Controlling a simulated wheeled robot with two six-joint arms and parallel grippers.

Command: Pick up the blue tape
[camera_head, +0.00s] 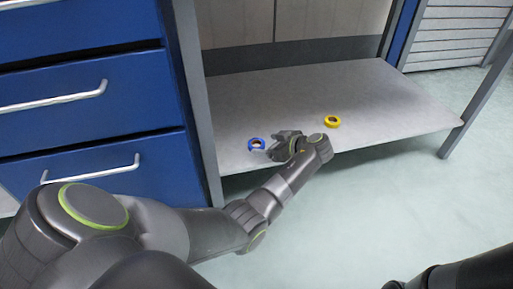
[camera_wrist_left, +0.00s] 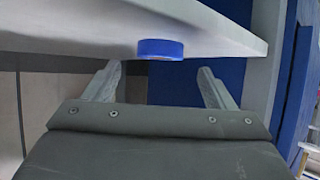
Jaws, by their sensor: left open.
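A roll of blue tape (camera_head: 256,144) lies on the low grey shelf (camera_head: 380,100), near its left front part. In the left wrist view the blue tape (camera_wrist_left: 160,49) shows edge-on, beyond and between my two fingertips. My left gripper (camera_head: 271,147) is just to the right of the blue tape in the head view. In the left wrist view my left gripper (camera_wrist_left: 158,80) is open with nothing between its fingers. The head view does not clearly show whether a finger touches the roll. My right gripper is not in view.
A yellow tape roll (camera_head: 332,121) lies on the shelf to the right of my left gripper. A blue drawer cabinet (camera_head: 90,105) stands at the left, beside a grey shelf post (camera_head: 197,100). Another post (camera_head: 470,95) stands at the right. The floor in front is clear.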

